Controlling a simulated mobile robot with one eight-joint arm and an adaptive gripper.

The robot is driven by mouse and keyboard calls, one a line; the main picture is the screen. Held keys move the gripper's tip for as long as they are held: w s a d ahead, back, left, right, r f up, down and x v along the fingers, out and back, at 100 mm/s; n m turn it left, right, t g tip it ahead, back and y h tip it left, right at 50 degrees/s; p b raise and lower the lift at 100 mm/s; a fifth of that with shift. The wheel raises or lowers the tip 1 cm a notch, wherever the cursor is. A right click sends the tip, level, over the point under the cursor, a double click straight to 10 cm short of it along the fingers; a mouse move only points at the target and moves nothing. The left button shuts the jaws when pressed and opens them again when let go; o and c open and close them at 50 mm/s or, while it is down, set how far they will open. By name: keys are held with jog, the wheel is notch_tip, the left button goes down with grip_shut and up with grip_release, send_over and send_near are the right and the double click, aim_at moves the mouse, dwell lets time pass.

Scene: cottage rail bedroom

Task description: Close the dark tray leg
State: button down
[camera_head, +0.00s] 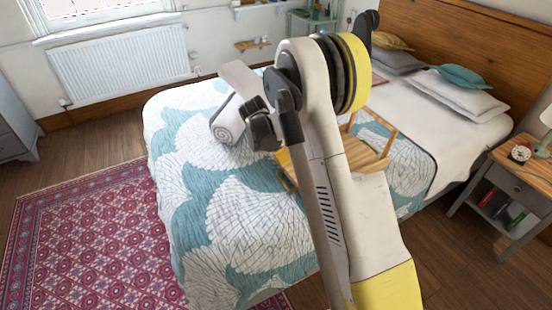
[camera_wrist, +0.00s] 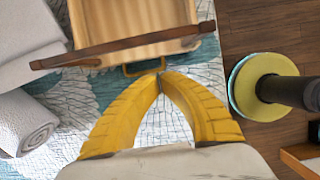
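A light wooden bed tray (camera_head: 365,155) rests on the bed, partly hidden behind my arm. In the wrist view, its slatted wooden surface (camera_wrist: 135,18) is at the top. A dark brown bar (camera_wrist: 120,48), which looks like the dark tray leg, crosses the tray's near side. In the head view, my arm hides most of the gripper.
A rolled white towel (camera_wrist: 25,125) and folded white cloth (camera_wrist: 28,35) lie left of the tray. The bed has a teal and white patterned cover (camera_head: 240,235). A nightstand (camera_head: 515,180) stands at the right. A red rug (camera_head: 90,235) covers the open floor at left.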

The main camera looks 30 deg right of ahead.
jog(key=shift+d+r, duration=0.15)
jog(key=shift+d, duration=0.6)
jog(key=shift+d+r, duration=0.15)
jog(key=shift+d, duration=0.55)
jog(key=shift+d, duration=0.1)
jog(key=shift+d+r+y, duration=0.2)
jog(key=shift+d+y, duration=0.2)
jog(key=shift+d, duration=0.1)
